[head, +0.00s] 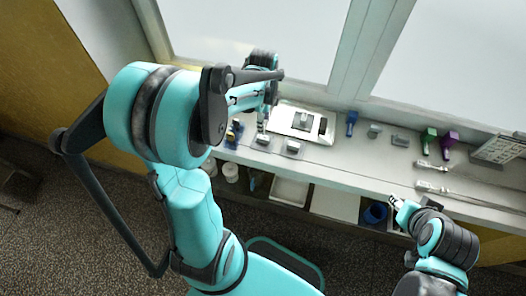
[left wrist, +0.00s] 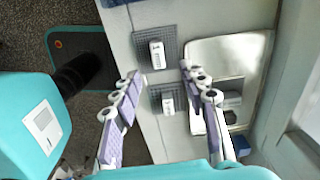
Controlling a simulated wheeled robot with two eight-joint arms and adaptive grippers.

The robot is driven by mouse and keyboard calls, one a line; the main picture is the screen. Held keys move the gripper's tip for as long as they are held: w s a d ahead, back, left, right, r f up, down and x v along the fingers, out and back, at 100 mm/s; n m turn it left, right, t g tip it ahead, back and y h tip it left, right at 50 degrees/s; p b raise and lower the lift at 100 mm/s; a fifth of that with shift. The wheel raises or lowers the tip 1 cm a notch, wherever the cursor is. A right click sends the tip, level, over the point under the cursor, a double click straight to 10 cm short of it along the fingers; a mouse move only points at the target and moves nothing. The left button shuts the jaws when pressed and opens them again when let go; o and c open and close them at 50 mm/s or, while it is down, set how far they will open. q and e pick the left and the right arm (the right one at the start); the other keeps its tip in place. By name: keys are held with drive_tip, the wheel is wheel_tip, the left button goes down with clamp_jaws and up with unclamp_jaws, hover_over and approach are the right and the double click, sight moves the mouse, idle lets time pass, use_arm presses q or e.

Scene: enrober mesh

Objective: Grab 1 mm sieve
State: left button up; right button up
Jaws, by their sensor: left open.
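Two small square mesh sieves with white-labelled blocks lie on the counter. One sieve (left wrist: 172,40) is at the top of the left wrist view and the other sieve (left wrist: 155,92) is lower, partly between my fingers. In the head view they appear as a left sieve (head: 262,139) and a right sieve (head: 292,148). The labels are too small to read, so I cannot tell which is 1 mm. My left gripper (left wrist: 162,72) is open and empty above them; it also shows in the head view (head: 262,126). My right gripper (head: 394,201) is at the counter's front edge; its jaws are unclear.
A metal tray (head: 283,119) holding a grey block lies behind the sieves. Blue (head: 351,122), green (head: 429,138) and purple (head: 449,140) items stand farther right, with a grey rack (head: 500,148) at the far right. Windows rise behind the counter. Bins sit on the shelf below.

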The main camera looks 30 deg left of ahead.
sight(263, 137)
use_arm(q)
drive_tip(key=shift+s+a+f+m, duration=0.1)
drive_tip(key=shift+a+f+m, duration=0.05)
drive_tip(key=shift+f+m, duration=0.2)
wheel_tip(263, 137, down, 3)
drive_tip(key=shift+b, duration=0.5)
wheel_tip(263, 137, down, 5)
drive_tip(key=shift+f+b, duration=0.1)
drive_tip(key=shift+b, duration=0.9)
drive_tip(key=shift+c, duration=0.9)
clamp_jaws()
